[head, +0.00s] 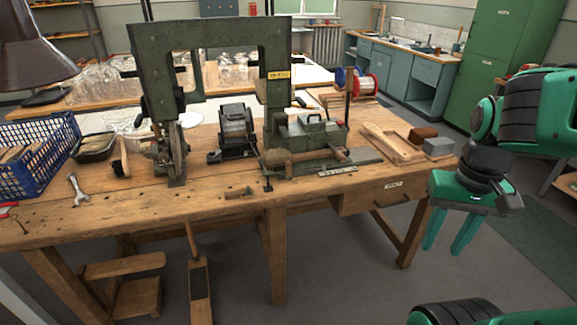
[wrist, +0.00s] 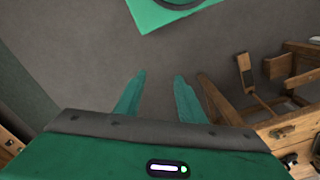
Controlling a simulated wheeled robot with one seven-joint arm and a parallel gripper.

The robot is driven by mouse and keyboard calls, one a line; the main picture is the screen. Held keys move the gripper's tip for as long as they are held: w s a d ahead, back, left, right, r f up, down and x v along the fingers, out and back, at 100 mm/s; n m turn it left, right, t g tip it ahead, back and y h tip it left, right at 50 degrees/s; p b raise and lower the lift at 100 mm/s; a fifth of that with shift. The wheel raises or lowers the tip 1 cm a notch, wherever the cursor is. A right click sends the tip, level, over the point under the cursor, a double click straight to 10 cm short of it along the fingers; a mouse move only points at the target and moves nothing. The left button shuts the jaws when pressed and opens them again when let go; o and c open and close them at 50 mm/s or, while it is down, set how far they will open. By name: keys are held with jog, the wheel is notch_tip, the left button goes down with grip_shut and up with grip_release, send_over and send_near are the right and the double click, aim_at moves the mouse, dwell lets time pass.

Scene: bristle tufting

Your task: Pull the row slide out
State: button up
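The dark green bristle-tufting machine (head: 275,31) stands on the wooden bench, with a tall arched frame. At its right foot is a green block with a small handle (head: 311,131) on a flat green base plate (head: 366,161). A wooden bar (head: 312,156) lies across its front. Which of these parts is the row slide I cannot tell for sure. My gripper (head: 444,251) hangs off the bench's right end, fingers down, apart and empty. In the wrist view my gripper (wrist: 160,75) has bare floor between its fingers.
The floor around my gripper is clear.

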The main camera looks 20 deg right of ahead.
jog(key=w+d+f+n+t+h, duration=0.1)
jog(key=w+f+n+t, duration=0.15)
jog(key=w, duration=0.75)
jog(key=n+t+y, duration=0.1)
jog(key=n+t, duration=0.3)
jog(key=t, duration=1.1)
send_near(289, 165)
jog(key=shift+w, duration=0.55)
jog(key=w, duration=1)
jog(key=shift+w+f, duration=0.1)
grip_shut()
